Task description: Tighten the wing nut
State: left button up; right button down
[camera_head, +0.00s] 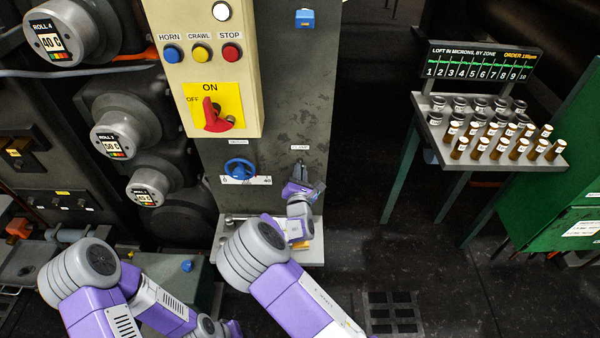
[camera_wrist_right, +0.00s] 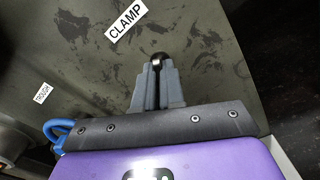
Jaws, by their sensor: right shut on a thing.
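The wing nut (camera_wrist_right: 160,57) shows in the right wrist view as a small dark rounded piece with a bright spot, on the grey panel below the CLAMP label (camera_wrist_right: 126,22). Most of it is hidden by my fingers. My right gripper (camera_wrist_right: 157,66) is shut on it, with the grey fingertips on either side. In the head view my right gripper (camera_head: 302,172) reaches up against the lower right of the grey column (camera_head: 265,110), and the nut cannot be made out there. My left arm is at the lower left, and its gripper is not in view.
A blue handwheel (camera_head: 240,168) is left of my right gripper. Above is a control box with buttons and a red rotary switch (camera_head: 214,118). A shelf (camera_head: 228,222) juts out below. A sample stand (camera_head: 435,140) with several vials stands at the right, with open floor between.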

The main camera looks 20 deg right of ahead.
jog(key=shift+f+m+b, duration=0.1)
jog(key=shift+m+b, duration=2.6)
jog(key=shift+m, duration=6)
jog(key=c, duration=1.2)
grip_release()
jog(key=shift+c, duration=0.2)
jog(key=shift+s, duration=0.1)
